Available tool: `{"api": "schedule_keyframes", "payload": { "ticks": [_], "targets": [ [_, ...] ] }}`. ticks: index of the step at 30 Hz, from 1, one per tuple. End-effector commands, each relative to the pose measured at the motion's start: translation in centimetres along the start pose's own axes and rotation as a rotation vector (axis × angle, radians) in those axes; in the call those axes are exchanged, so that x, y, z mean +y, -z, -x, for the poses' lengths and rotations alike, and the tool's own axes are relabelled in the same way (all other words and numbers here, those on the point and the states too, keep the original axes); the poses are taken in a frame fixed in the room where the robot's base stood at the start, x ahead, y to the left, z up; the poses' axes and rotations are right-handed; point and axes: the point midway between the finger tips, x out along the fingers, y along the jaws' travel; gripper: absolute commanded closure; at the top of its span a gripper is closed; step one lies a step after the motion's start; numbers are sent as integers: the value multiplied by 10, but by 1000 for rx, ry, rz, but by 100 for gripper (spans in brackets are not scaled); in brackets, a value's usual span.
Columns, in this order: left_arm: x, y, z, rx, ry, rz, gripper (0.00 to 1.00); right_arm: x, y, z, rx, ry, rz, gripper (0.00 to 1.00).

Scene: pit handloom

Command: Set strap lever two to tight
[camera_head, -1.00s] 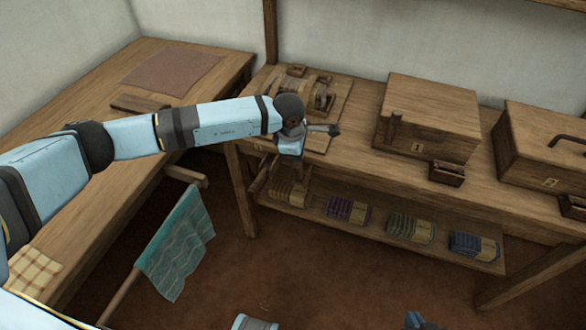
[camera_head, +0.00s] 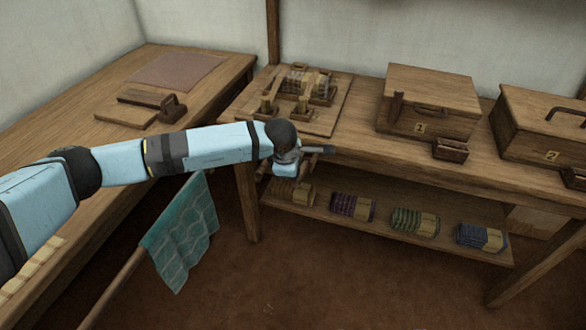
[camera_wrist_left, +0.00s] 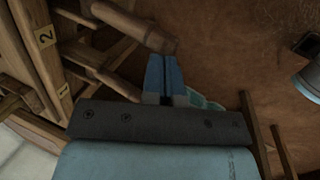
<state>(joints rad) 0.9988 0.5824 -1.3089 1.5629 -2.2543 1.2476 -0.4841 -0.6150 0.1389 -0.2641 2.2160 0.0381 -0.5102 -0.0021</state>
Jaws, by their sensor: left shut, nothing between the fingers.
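Two wooden strap levers show in the left wrist view, on a wooden beam with number plates. Strap lever two (camera_wrist_left: 135,25) is by the plate marked 2 (camera_wrist_left: 46,36) and slants towards the middle. Strap lever one (camera_wrist_left: 103,74) is by the plate marked 1 (camera_wrist_left: 63,90) and slants the same way. My left gripper (camera_wrist_left: 164,62) is shut and empty, its blue fingertips close to the thick end of lever two. I cannot tell whether they touch. In the head view my left wrist is at the bench's front left, hiding most of the levers.
The bench (camera_head: 350,150) bears a board with wooden fittings (camera_head: 297,88), box 1 (camera_head: 430,100) and box 2 (camera_head: 550,130). Yarn bundles (camera_head: 352,206) lie on the shelf below. A teal cloth (camera_head: 182,235) hangs on a pole left of the bench.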

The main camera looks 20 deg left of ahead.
Motion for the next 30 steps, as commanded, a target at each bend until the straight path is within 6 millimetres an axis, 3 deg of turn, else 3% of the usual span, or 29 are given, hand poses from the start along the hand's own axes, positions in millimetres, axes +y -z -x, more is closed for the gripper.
{"api": "schedule_keyframes", "payload": {
  "ticks": [10, 30],
  "targets": [
    [-11, 3, -19, 0, 0, 1, 100, -3, 0, -2, 23, 12, -9, 100],
    [-15, 4, -24, 2, 4, 1, 100, -1, 1, -2, 27, 11, -6, 100]
  ]
}}
